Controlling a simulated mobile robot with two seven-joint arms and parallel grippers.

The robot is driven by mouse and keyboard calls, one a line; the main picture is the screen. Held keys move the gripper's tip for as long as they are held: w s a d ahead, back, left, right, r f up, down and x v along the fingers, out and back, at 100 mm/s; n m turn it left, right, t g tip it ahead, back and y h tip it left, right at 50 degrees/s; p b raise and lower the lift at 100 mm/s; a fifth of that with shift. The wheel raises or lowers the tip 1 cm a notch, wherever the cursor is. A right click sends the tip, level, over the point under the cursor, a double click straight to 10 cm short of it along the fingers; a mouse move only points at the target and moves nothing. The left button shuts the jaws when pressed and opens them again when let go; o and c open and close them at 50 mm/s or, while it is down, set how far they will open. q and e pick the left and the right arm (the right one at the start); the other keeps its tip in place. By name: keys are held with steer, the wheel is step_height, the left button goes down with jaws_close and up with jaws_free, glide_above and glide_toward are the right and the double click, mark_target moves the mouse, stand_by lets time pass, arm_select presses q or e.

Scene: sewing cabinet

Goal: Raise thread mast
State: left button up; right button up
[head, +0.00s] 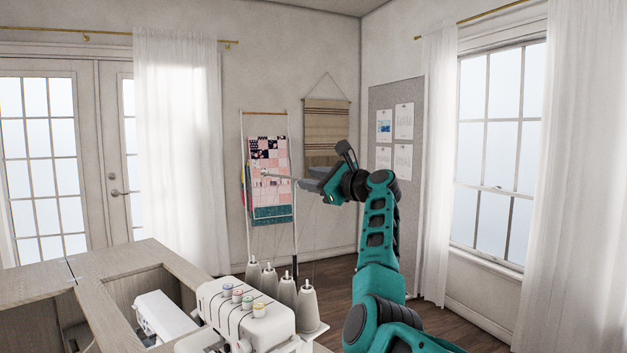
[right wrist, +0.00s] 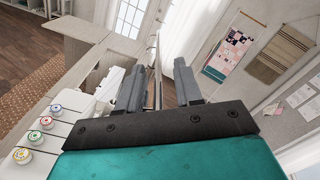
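The white serger (head: 235,310) stands at the bottom of the head view, with several thread cones (head: 287,290) behind it. The thin thread mast (head: 295,235) rises behind the cones, and a slim crossbar (head: 277,176) shows at its top. My right gripper (head: 308,184) is at the height of the crossbar, fingers pointing left. In the right wrist view its two grey fingers (right wrist: 158,90) are apart, with the thin mast (right wrist: 157,55) showing in the gap between them. I cannot tell whether either finger touches it. My left gripper is not in view.
A wooden cabinet (head: 105,262) with an open well holds a white machine part (head: 163,316) at left. A quilt rack (head: 268,150), a woven hanging and a pinboard (head: 412,110) are at the far wall. The air around my right gripper looks free.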

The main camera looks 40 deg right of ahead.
steer(key=shift+s+f, duration=0.1)
steer(key=shift+s, duration=0.5)
steer(key=s+d+b, duration=0.1)
steer(key=s+b, duration=0.1)
steer(key=s, duration=0.9)
steer(key=shift+s, duration=0.4)
